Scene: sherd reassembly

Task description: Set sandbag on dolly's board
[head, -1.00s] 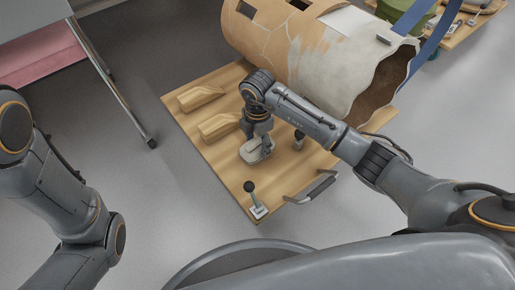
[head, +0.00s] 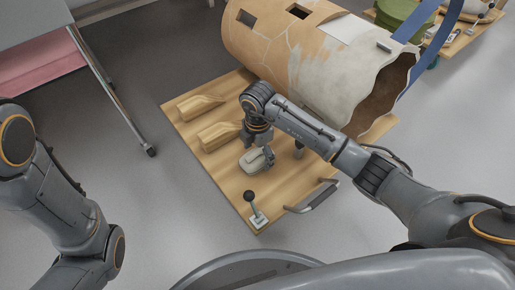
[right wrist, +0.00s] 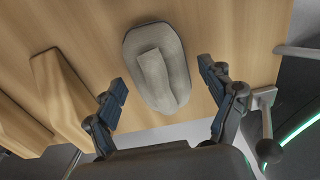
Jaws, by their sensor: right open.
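The sandbag (head: 250,162) is a small, pale grey-beige bag with rounded ends. It lies flat on the near part of the dolly's wooden board (head: 226,169). My right gripper (head: 259,147) points down just over it. In the right wrist view the open right gripper (right wrist: 162,78) has one finger on each side of the sandbag (right wrist: 157,68), with gaps between both fingers and the bag.
A large cracked clay vessel (head: 310,45) lies at the board's far side. Two wooden wedges (head: 219,136) sit left of the sandbag. A black-knobbed lever (head: 250,197) and a grey handle (head: 318,197) are at the near edge. A table leg (head: 120,110) stands left; grey floor between is clear.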

